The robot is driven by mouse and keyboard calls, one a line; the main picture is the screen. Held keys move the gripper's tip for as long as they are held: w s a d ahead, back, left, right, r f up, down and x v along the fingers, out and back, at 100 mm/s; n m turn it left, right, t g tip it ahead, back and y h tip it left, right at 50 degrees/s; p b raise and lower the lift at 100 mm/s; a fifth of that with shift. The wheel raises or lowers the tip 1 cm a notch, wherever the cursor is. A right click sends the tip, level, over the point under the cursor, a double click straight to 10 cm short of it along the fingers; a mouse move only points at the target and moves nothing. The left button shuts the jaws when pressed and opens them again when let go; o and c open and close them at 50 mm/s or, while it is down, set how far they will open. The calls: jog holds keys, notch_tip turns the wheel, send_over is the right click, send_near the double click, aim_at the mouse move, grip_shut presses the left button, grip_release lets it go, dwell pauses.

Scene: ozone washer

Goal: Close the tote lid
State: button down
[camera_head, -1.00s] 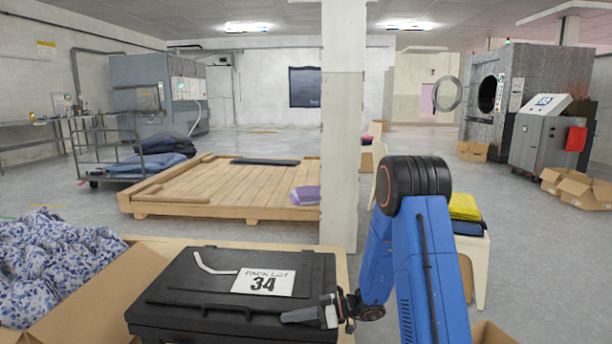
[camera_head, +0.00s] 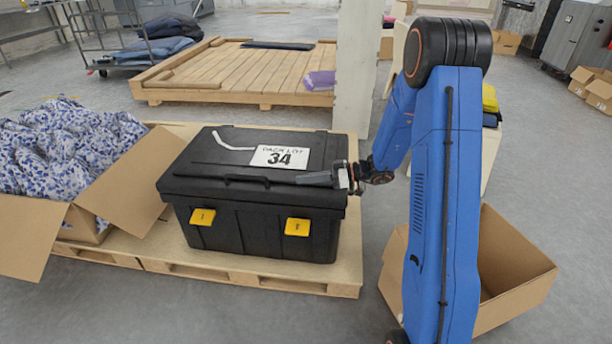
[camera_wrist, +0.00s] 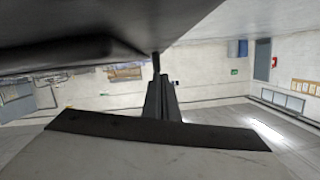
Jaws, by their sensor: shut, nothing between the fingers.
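The black tote (camera_head: 262,228) stands upright on a wooden pallet. Its black lid (camera_head: 215,160) lies across the top, looking flat; I cannot tell whether a thin gap remains under the rim. A white label reading "PACK LOT 34" (camera_head: 280,157) is on the lid. Two yellow latches (camera_head: 203,217) (camera_head: 297,227) are on the front wall, below and apart from the lid rim. My gripper (camera_head: 302,179) is shut and empty at the lid's front right edge; touching is unclear. In the wrist view, my fingers (camera_wrist: 160,98) show beneath a dark, blurred surface.
A cardboard box of blue-patterned cloth (camera_head: 60,150) stands left of the tote, its flap close to it. An open cardboard box (camera_head: 515,270) is on the floor at right, behind my arm. The pallet (camera_head: 220,275) edge runs in front. Floor at the front is clear.

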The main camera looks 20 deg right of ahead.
jog(key=v, duration=1)
jog(key=shift+s+a+r, duration=0.1)
jog(key=shift+s+r, duration=0.05)
jog(key=shift+r, duration=0.1)
jog(key=s+a+r+m+g+h, duration=0.2)
jog(key=s+a+r+g+h, duration=0.15)
jog(key=s, duration=0.55)
jog(key=s+a+r+m+g+h, duration=0.15)
jog(key=s+a+r, duration=0.35)
jog(key=s, duration=0.5)
jog(key=s+d+r+m+t+h, duration=0.2)
jog(key=s+d+m+h, duration=0.1)
jog(key=s, duration=0.5)
jog(key=s+d+r+m+t+h, duration=0.2)
jog(key=s+m+h, duration=0.3)
jog(key=s, duration=0.4)
jog(key=shift+s+d+r+t+h, duration=0.15)
jog(key=shift+d+r+t+h, duration=0.25)
jog(key=shift+d+r+h, duration=0.3)
jog(key=shift+f, duration=0.1)
